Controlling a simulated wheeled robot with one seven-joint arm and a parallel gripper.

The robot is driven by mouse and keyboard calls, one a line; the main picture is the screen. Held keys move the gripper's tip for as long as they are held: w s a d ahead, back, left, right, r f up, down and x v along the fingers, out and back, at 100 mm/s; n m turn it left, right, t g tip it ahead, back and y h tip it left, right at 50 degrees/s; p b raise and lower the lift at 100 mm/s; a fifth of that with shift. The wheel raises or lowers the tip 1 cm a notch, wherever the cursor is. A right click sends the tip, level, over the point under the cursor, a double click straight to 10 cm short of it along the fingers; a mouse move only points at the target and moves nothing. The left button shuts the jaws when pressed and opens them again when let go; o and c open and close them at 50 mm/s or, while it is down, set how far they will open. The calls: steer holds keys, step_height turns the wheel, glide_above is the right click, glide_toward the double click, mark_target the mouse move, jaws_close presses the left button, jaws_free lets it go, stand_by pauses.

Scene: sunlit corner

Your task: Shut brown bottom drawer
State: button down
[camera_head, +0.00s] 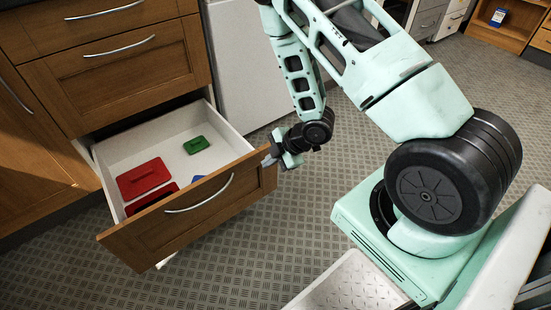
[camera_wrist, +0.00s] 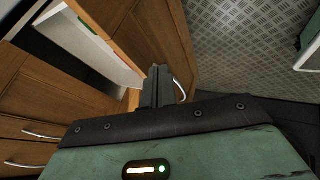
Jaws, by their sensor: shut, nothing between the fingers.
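The brown bottom drawer (camera_head: 245,196) is pulled out of the wooden cabinet. Its front has a curved metal handle, and its white inside shows. It also appears in the wrist view (camera_wrist: 165,35), with the handle right of the fingers. My gripper (camera_head: 270,158) is shut and empty at the top right corner of the drawer front. In the wrist view my gripper (camera_wrist: 158,72) lies over the drawer front; I cannot tell whether it touches. Inside the drawer are a red lidded box (camera_head: 144,178), a small green box (camera_head: 196,145), a dark red open container (camera_head: 152,198) and a partly hidden blue item (camera_head: 198,178).
Above the drawer are closed wooden drawers (camera_head: 120,75) with metal handles. A white appliance panel (camera_head: 250,60) stands right of the cabinet. The patterned grey floor (camera_head: 270,260) in front of the drawer is clear. A wooden shelf unit (camera_head: 495,30) stands far right.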

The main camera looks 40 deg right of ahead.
mark_target(245, 165)
steer(key=shift+w+a+f+b, duration=0.3)
steer(key=shift+w+f, duration=0.25)
steer(key=shift+w, duration=0.45)
steer(key=shift+w+a+f+b, duration=0.25)
steer(key=shift+w+f, duration=0.35)
steer(key=shift+w, duration=0.4)
steer(key=shift+w+a+f+b, duration=0.3)
steer(key=shift+w+f, duration=0.25)
steer(key=shift+w, duration=0.45)
steer(key=shift+w, duration=0.1)
